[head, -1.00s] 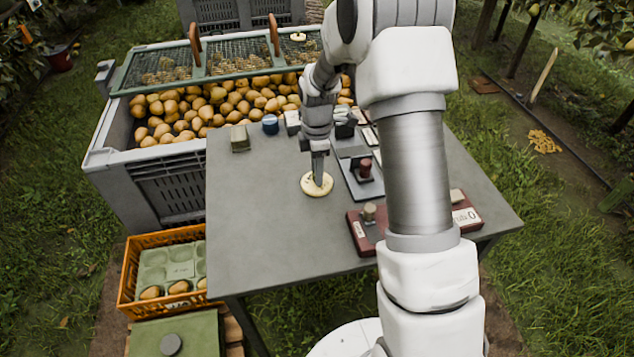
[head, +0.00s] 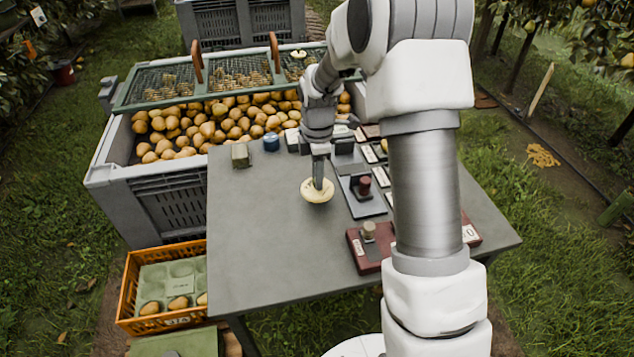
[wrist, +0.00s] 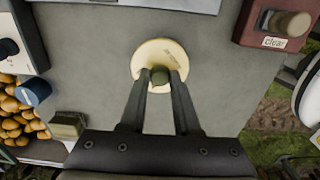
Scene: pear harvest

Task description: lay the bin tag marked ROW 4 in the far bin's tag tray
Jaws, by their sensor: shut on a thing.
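My gripper (head: 318,180) is shut on the small dark knob (wrist: 160,77) of a round cream disc (head: 317,194). The disc also shows in the wrist view (wrist: 150,54), flat between and beyond the fingertips. I can read no marking on it, so I cannot tell whether it is the ROW 4 tag. It is over the middle of the grey table; I cannot tell whether it touches the top. A similar pale round piece (head: 298,54) lies on the mesh cover. A grey bin (head: 235,22) stands at the back, partly cut off; I cannot make out its tag tray.
The grey table (head: 265,245) is clear at left and front. A stamp (head: 364,187), small cards and a red-based block (head: 366,250) stand right. A khaki block (head: 240,156) and blue pot (head: 271,143) stand at the back edge. Behind is a pear-filled bin (head: 100,172).

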